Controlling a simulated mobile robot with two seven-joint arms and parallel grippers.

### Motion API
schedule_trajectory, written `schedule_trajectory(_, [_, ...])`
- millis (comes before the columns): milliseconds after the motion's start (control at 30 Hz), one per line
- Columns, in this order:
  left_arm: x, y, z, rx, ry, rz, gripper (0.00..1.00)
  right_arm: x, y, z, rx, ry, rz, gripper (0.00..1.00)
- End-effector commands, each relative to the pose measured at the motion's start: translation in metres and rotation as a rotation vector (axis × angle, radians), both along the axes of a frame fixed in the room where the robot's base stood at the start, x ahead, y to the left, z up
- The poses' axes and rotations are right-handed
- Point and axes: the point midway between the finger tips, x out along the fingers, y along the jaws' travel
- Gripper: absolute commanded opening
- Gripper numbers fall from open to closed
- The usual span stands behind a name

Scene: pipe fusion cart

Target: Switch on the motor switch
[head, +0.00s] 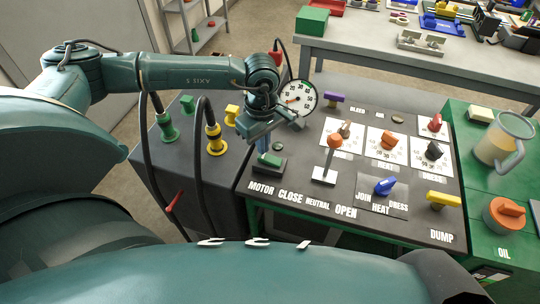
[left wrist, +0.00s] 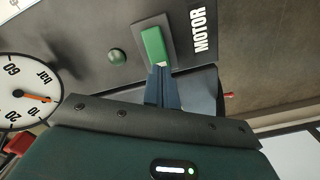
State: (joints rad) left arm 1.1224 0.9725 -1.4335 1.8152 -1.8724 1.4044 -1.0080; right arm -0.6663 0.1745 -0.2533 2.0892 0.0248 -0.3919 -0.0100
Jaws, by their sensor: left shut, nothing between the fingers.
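The motor switch (head: 270,161) is a green rocker in a dark frame, behind the word MOTOR on the panel. In the left wrist view its green rocker (left wrist: 154,46) shows beside the MOTOR label. My left gripper (head: 262,148) is shut and empty, pointing down at the switch. In the left wrist view the closed fingertips (left wrist: 161,72) overlap the lower end of the rocker; I cannot tell whether they touch it. My right gripper is not in view.
A pressure gauge (head: 299,97) stands close behind my left gripper. An orange-knobbed lever (head: 333,143) rises right of the switch. Hoses with green (head: 167,126) and yellow (head: 215,139) fittings stand to the left. A blue knob (head: 385,186) lies further right.

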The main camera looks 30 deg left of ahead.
Motion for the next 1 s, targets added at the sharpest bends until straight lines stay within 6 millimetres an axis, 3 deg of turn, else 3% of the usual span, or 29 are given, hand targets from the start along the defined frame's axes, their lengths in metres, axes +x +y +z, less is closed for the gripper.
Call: schedule_trajectory(1000, [0.0, 0.0, -0.011, 0.0, 0.0, 0.0, 0.0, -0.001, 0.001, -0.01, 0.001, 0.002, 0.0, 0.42])
